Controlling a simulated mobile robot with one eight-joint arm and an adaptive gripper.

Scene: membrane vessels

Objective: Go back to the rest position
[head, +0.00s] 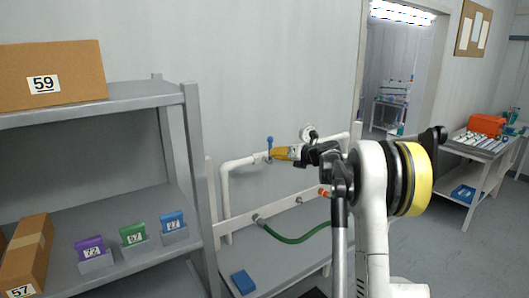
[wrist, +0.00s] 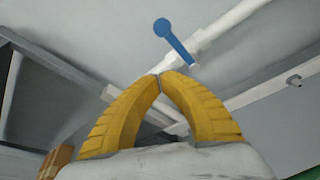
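My gripper (head: 274,154) reaches away from me toward the white pipe on the wall in the head view. In the wrist view its two yellow ribbed fingers (wrist: 160,76) come together at the tips. Nothing shows between them. A blue-handled valve (head: 269,143) sits on the white pipe (head: 238,164) close by the fingertips. In the wrist view the blue handle (wrist: 175,40) lies just beyond and above the tips, apart from them in the picture.
A grey shelf (head: 145,97) with boxes and coloured packs stands at left. A green hose (head: 290,239) hangs from a lower fitting above a bench with a blue box (head: 243,282). At right are a doorway, a table (head: 478,150) with an orange case (head: 487,124), and open floor.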

